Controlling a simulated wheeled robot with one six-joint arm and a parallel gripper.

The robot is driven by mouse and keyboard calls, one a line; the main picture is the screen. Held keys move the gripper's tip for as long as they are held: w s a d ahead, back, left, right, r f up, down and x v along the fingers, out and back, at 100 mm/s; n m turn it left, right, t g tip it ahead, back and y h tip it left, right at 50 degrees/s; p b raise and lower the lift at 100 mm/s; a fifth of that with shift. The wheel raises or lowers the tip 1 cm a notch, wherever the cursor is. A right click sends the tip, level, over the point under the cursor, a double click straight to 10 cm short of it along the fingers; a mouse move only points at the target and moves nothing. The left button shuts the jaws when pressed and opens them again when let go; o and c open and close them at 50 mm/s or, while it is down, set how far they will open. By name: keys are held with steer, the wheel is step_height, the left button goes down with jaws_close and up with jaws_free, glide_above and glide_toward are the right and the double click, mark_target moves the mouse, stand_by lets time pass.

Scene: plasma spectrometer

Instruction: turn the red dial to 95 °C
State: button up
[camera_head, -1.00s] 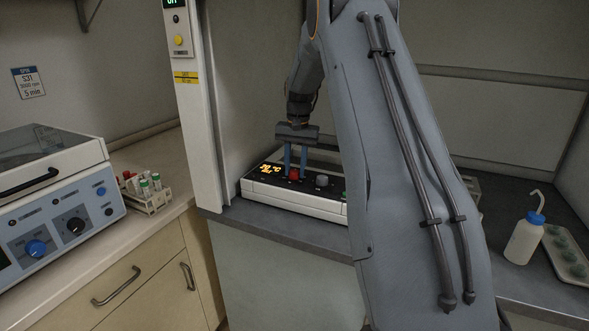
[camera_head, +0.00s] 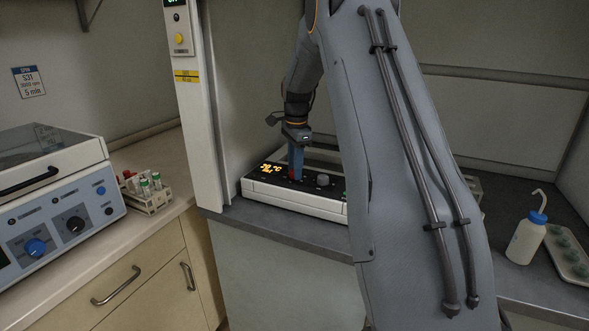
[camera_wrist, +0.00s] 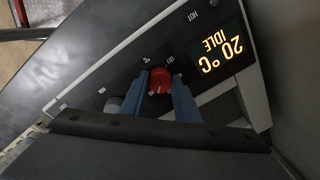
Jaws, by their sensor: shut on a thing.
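The red dial (camera_wrist: 160,80) sits on the dark top panel of a white hotplate-like device (camera_head: 290,205). In the wrist view my gripper (camera_wrist: 160,88) is shut on the dial, one blue finger on each side. The amber display (camera_wrist: 218,47) beside it reads 20 °C and IDLE, upside down in that view. In the head view my gripper (camera_head: 295,170) points down at the panel, and its fingers mostly hide the dial.
A grey knob (camera_head: 322,180) stands right of the red dial on the same panel. A wash bottle (camera_head: 525,240) and a tray (camera_head: 568,262) stand at the right. A tube rack (camera_head: 150,198) and a centrifuge (camera_head: 50,200) are at the left, beyond a white post (camera_head: 195,110).

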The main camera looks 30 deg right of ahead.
steer(key=m+b, duration=0.1)
steer(key=m, duration=1)
steer(key=shift+h+b, duration=0.3)
steer(key=shift+b, duration=0.05)
steer(key=shift+m+g+b, duration=0.3)
steer(key=shift+m+b, duration=0.05)
steer(key=shift+m, duration=1.55)
steer(key=o, duration=1.1)
steer(key=shift+c, duration=0.2)
steer(key=r, duration=0.2)
steer(key=r+b, duration=0.1)
steer(key=r, duration=0.4)
steer(key=shift+a+r+b, duration=0.25)
steer(key=shift+r+b, duration=0.15)
